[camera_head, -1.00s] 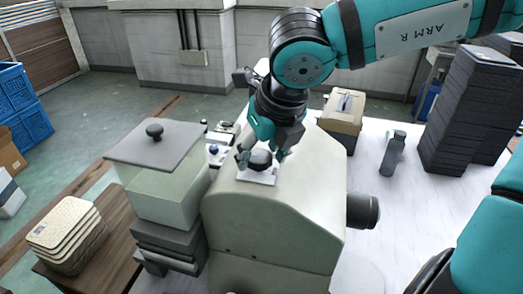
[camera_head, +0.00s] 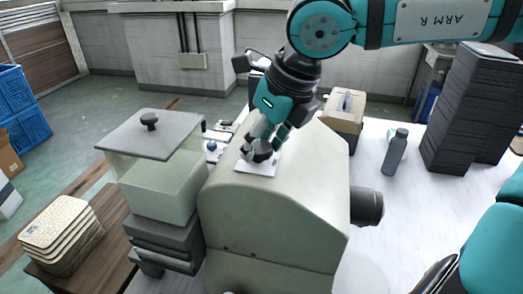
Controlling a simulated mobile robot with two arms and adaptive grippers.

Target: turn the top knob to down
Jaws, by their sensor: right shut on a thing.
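A black round knob (camera_head: 262,157) sits on a white square plate (camera_head: 258,168) on the sloping top of a cream machine housing (camera_head: 275,205). My right gripper (camera_head: 264,148) reaches down from above and is shut on the knob, with its fingers on either side of it. The fingers hide much of the knob, so I cannot read which way it points. My left gripper is not in view.
Left of the housing stands a clear box with a grey lid (camera_head: 160,135). A stack of woven trays (camera_head: 62,235) lies on a wooden surface. A grey bottle (camera_head: 395,153), a tan box (camera_head: 343,112) and dark stacked trays (camera_head: 468,110) stand to the right.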

